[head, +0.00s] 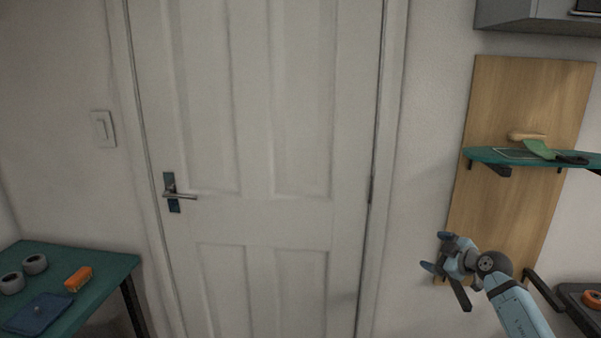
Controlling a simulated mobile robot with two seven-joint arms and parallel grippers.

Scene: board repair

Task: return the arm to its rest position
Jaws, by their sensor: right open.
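My right gripper (436,253) is at the lower right, at the end of my light blue and grey arm. It is open, with its fingers apart, and nothing shows between them. It is in front of the lower left edge of a wooden wall panel (535,95). The left gripper is not in view.
A green shelf (489,155) on the panel holds a green and wooden tool (540,149). A white door (265,140) is closed in the middle. A green table (107,267) at lower left holds an orange block (78,279), grey rolls and a blue tray (38,313).

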